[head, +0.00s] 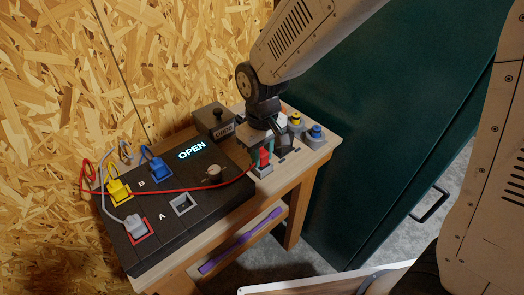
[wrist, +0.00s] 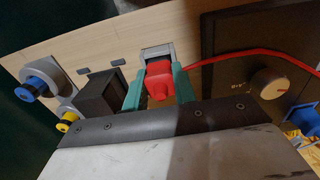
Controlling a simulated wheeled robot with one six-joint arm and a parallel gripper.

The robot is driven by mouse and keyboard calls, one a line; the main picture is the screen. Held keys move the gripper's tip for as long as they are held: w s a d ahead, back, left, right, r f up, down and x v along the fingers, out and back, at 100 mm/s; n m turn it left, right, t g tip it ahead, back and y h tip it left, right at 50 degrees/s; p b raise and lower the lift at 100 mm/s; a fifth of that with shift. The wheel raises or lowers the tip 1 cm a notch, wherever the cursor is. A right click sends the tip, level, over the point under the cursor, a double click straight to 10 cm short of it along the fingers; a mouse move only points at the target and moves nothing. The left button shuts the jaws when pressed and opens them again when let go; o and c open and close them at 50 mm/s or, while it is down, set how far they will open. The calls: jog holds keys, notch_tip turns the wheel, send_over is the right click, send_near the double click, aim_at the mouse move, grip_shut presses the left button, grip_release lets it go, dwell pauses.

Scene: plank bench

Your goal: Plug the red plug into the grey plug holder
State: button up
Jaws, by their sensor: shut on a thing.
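The red plug (head: 264,156) is between the teal fingers of my gripper (head: 262,154), at the front of the bench right of the black panel. In the wrist view my gripper (wrist: 158,88) is shut on the red plug (wrist: 159,76), one finger on each side. A grey plug holder (head: 264,172) is right below the plug in the head view. In the wrist view the grey holder (wrist: 157,50) shows just beyond the plug, lined up with it. The plug and fingers hide part of the holder, so I cannot tell whether the plug is seated in it.
A red cable (head: 180,191) runs across the black panel (head: 222,187). The panel has an empty grey-framed socket (head: 183,204), a grey plug (head: 136,226), yellow (head: 118,188) and blue plugs (head: 156,168), and a knob (head: 214,173). Yellow (head: 296,118) and blue-topped (head: 316,132) pieces stand right.

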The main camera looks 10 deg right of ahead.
aim_at(262, 149)
jog(key=shift+f, duration=0.35)
jog(key=o, duration=1)
jog(key=shift+r, duration=0.1)
notch_tip(262, 149, up, 8)
jog(key=shift+f, duration=0.15)
